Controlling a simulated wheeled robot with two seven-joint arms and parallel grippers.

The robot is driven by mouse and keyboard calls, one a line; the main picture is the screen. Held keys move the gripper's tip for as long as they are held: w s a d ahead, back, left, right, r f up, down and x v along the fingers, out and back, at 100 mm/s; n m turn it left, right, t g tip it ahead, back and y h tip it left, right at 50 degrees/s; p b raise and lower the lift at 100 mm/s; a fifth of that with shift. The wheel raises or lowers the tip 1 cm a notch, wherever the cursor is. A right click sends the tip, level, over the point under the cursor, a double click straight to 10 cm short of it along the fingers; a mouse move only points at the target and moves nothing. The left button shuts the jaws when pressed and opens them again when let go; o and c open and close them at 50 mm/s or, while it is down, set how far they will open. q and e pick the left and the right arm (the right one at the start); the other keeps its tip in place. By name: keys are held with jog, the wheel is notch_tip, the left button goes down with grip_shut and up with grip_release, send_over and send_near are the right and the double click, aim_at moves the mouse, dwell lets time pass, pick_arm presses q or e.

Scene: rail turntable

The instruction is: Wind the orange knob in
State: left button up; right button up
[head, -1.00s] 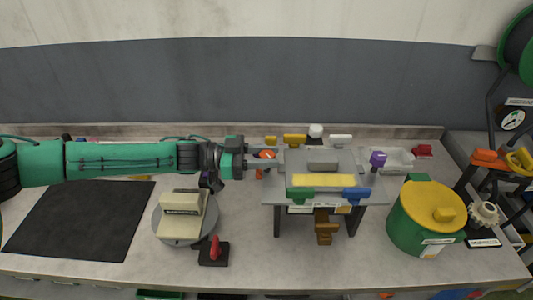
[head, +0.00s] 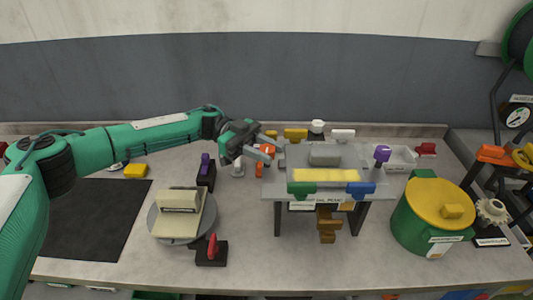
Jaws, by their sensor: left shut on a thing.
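The orange knob (head: 267,149) is at the left side of a grey raised stand (head: 268,190), near its back left corner. My left gripper (head: 267,148) reaches it from the left, tilted, with one finger behind the knob and one in front. The gripper is shut on the orange knob, and the fingers partly cover it. A small orange-red part (head: 259,168) hangs just below the knob. How far the knob stands out from the stand cannot be told. My right gripper is not in view.
The stand carries a yellow strip (head: 324,175), green (head: 301,189) and blue (head: 361,188) handles and a purple knob (head: 382,153). A turntable (head: 156,226) with a cream block and a red lever (head: 212,246) stand front left. A green-yellow drum (head: 432,216) is at right.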

pick_arm(q)
jog(key=shift+r, duration=0.1)
dwell(0.3)
jog(key=o, duration=1)
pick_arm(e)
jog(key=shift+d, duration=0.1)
pick_arm(q)
jog(key=b+v, duration=0.4)
jog(key=v, duration=0.9)
jog(key=shift+w+a, duration=0.3)
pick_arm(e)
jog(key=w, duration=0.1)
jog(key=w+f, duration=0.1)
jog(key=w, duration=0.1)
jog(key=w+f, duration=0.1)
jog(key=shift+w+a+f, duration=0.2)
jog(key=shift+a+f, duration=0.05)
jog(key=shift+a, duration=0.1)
